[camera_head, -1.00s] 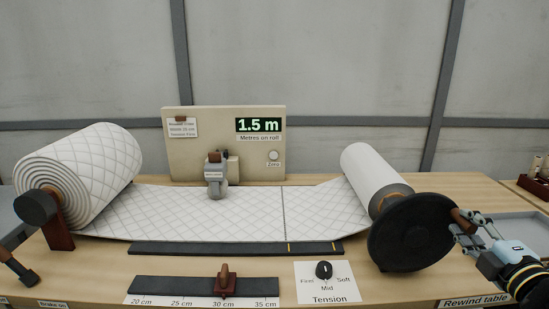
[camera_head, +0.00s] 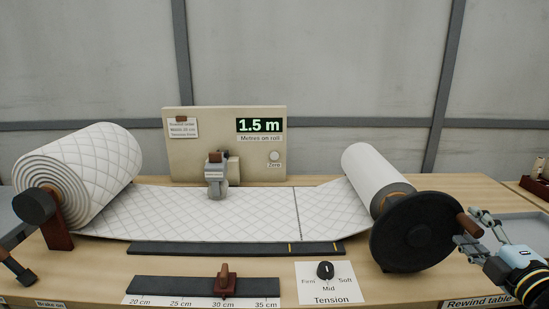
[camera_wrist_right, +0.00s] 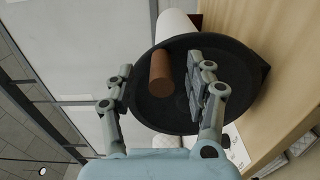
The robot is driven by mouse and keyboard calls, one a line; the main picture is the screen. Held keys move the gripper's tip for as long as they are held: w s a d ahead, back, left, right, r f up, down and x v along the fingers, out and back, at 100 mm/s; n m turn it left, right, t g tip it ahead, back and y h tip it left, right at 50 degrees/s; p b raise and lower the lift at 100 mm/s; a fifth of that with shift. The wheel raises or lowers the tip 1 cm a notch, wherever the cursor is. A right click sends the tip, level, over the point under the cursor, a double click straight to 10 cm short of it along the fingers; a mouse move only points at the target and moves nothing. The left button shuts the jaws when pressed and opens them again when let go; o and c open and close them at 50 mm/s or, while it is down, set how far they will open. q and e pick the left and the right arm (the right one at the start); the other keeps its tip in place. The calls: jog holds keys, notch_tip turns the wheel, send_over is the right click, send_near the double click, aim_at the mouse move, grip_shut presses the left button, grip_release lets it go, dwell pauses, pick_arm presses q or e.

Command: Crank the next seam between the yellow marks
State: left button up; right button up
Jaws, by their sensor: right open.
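The white quilted wadding runs from the big roll (camera_head: 82,178) at left to the rewind roll (camera_head: 373,180) at right. A dark seam (camera_head: 298,215) crosses it; its front end is just right of the left yellow mark (camera_head: 290,247) and left of the right yellow mark (camera_head: 334,246). The black crank disc (camera_head: 415,233) carries a brown handle (camera_head: 468,224), which also shows in the right wrist view (camera_wrist_right: 161,73). My right gripper (camera_wrist_right: 163,88) is open, with a finger on either side of the handle; contact is unclear. My left gripper is out of view.
The counter display (camera_head: 261,125) reads 1.5 m. The tension knob (camera_head: 325,270) sits near Mid. A slider (camera_head: 224,280) stands near 30 cm. The brake lever (camera_head: 20,270) is at lower left, above a "Brake on" label. A grey tray (camera_head: 510,228) lies behind my right arm.

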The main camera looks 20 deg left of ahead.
jog(key=shift+s+d+r, duration=0.1)
jog(key=shift+s+d, duration=0.05)
jog(key=shift+s, duration=0.3)
jog(key=p+v, duration=0.2)
jog(key=v, duration=0.7)
jog(key=shift+p, duration=0.3)
